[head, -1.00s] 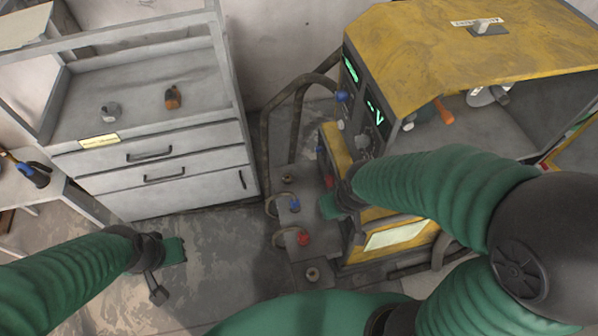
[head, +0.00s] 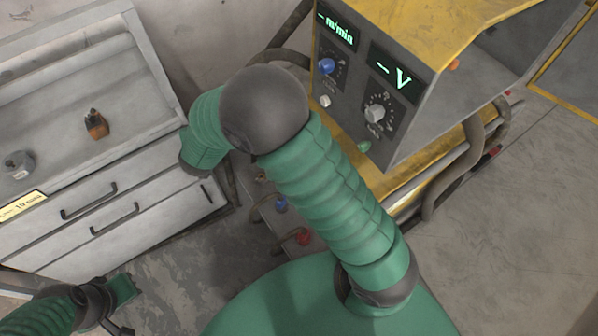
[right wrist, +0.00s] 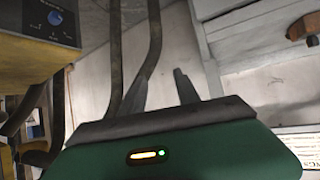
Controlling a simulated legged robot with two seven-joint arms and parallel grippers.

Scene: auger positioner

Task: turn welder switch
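The yellow and grey welder (head: 425,120) stands at the upper right of the head view. Its front panel carries two lit displays, a blue knob (head: 326,66), a white knob (head: 325,101) and a grey dial (head: 376,113). I cannot tell which is the switch. The blue knob also shows at the upper left of the right wrist view (right wrist: 55,17). My right gripper (right wrist: 160,85) has its fingers apart and empty, with the knob off to their left; its fingers are hidden in the head view. My left gripper (head: 116,328) is low at the left, away from the welder, fingers unclear.
A grey drawer cabinet (head: 110,215) stands at the left, with a small orange-and-black object (head: 96,124) and a grey object (head: 18,164) on top. Dark hoses (right wrist: 116,60) run behind the right fingers. Red and blue connectors (head: 281,204) sit low beside the welder.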

